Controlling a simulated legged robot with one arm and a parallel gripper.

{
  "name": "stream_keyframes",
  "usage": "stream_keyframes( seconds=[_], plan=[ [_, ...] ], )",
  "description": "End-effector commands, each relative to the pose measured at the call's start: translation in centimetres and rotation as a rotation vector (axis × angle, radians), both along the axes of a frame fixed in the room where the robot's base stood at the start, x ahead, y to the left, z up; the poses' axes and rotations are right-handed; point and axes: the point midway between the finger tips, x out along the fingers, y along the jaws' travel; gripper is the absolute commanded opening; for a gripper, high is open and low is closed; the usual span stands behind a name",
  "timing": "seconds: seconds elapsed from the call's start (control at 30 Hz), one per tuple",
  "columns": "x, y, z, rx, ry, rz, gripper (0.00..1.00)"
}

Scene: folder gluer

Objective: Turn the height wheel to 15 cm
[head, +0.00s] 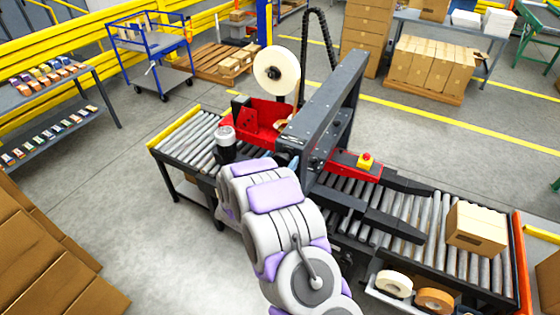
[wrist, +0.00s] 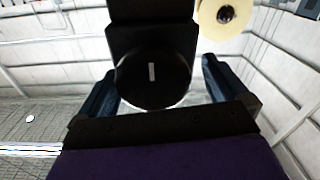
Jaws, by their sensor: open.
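In the wrist view, a black round wheel (wrist: 152,92) with a short white upright mark on its face fills the middle. I take it to be the height wheel. My gripper (wrist: 160,66) is open, with one dark blue finger on each side of the wheel. A gap shows between the wheel and the right finger; I cannot tell how deep the wheel sits between the fingers. In the head view my arm reaches up to the machine frame (head: 325,125) and hides the wheel and most of my gripper. No height scale is readable.
A large tape roll (head: 276,70) stands above the red unit (head: 262,118); it also shows in the wrist view (wrist: 225,15). A yellow-and-red button (head: 366,160) sits on the right side. A carton (head: 476,227) lies on the roller conveyor (head: 425,238).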

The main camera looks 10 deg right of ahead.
Motion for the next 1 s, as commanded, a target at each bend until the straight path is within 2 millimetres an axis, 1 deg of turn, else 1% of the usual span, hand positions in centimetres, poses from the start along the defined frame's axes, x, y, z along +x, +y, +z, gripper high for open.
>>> stream_keyframes(
  seconds=[0.23,0.37,0.8,1.0],
  plan=[
    [-0.4,0.1,-0.2,0.002,0.003,-0.002,1.0],
    [-1.6,1.0,-0.3,0.005,0.004,0.0,1.0],
    [-9.4,6.7,-0.4,0.002,0.004,0.003,1.0],
    [-12.2,8.6,-0.4,0.001,0.003,0.003,1.0]
  ],
)
